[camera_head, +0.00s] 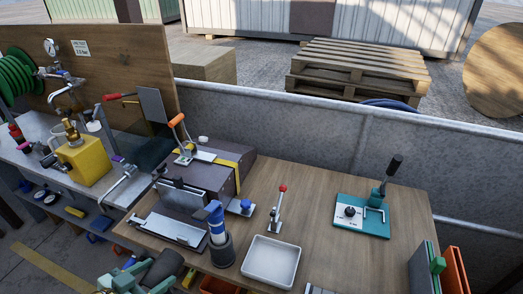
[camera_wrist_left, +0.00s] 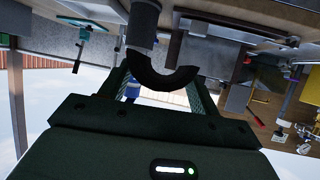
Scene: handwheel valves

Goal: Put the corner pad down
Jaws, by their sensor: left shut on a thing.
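My left gripper (camera_head: 137,278) shows at the bottom left of the head view, at the near edge of the wooden bench. It is shut on a dark, curved piece, which I take to be the corner pad (camera_head: 165,266). In the left wrist view the pad (camera_wrist_left: 170,80) shows as a dark half ring between the fingers (camera_wrist_left: 160,88). The pad is close to a dark cup (camera_head: 222,252) holding a blue-handled thing. I cannot tell whether the pad touches the bench. My right gripper is not in view.
A white tray (camera_head: 271,262), a red-knobbed lever (camera_head: 278,208) and a teal lever device (camera_head: 362,218) stand on the wooden bench (camera_head: 325,235). A dark box (camera_head: 190,190) with a metal clamp stands behind the cup. Bare wood lies between tray and teal device.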

